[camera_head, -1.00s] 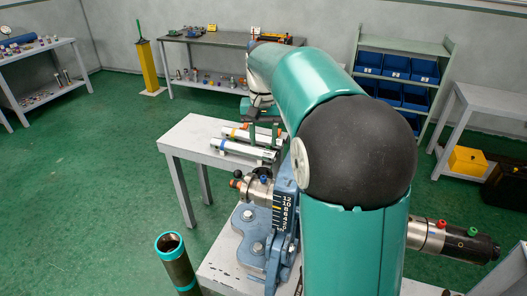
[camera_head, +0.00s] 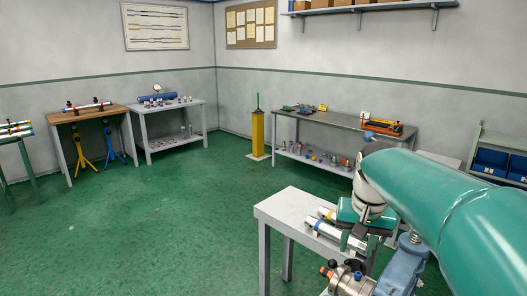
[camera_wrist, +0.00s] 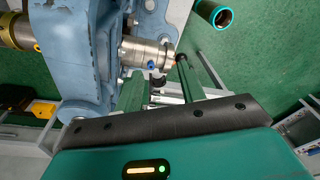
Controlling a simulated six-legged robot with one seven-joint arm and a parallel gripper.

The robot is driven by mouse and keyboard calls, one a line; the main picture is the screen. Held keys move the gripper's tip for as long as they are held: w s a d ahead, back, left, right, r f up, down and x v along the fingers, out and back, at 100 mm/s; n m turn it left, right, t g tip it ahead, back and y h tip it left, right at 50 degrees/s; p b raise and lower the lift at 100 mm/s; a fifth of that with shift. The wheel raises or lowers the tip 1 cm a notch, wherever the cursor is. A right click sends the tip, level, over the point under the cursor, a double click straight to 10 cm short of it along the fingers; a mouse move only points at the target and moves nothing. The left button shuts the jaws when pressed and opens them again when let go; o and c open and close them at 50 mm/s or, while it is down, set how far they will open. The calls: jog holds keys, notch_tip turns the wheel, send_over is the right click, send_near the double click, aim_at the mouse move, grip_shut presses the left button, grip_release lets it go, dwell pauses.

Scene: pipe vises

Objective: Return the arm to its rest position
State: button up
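My teal arm (camera_head: 455,205) reaches in from the right of the head view, with my gripper (camera_head: 350,238) pointing down beside the small grey bench. In the wrist view my gripper (camera_wrist: 158,68) shows two green fingers standing apart, with nothing held between them. A blue pipe vise (camera_wrist: 75,60) is close by at the left of the wrist view. Its silver cylinder (camera_wrist: 147,53) lies beyond the fingertips; I cannot tell how near. In the head view the vise (camera_head: 403,268) is partly hidden by my arm, and the silver cylinder (camera_head: 347,279) is at the bottom edge.
The small grey bench (camera_head: 276,205) bears silver tubes (camera_head: 322,228) with coloured bands, close to my gripper. Green floor (camera_head: 150,215) is clear at left. A yellow post (camera_head: 257,132) and tables line the walls.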

jog(key=s+a+f+n+t, duration=0.1)
jog(key=s+a+f+t, duration=0.1)
jog(key=s, duration=0.6)
jog(key=s+a+f+n+t, duration=0.2)
jog(key=s+a+f, duration=0.1)
jog(key=s, duration=0.6)
jog(key=shift+s+a, duration=0.2)
jog(key=shift+s, duration=0.05)
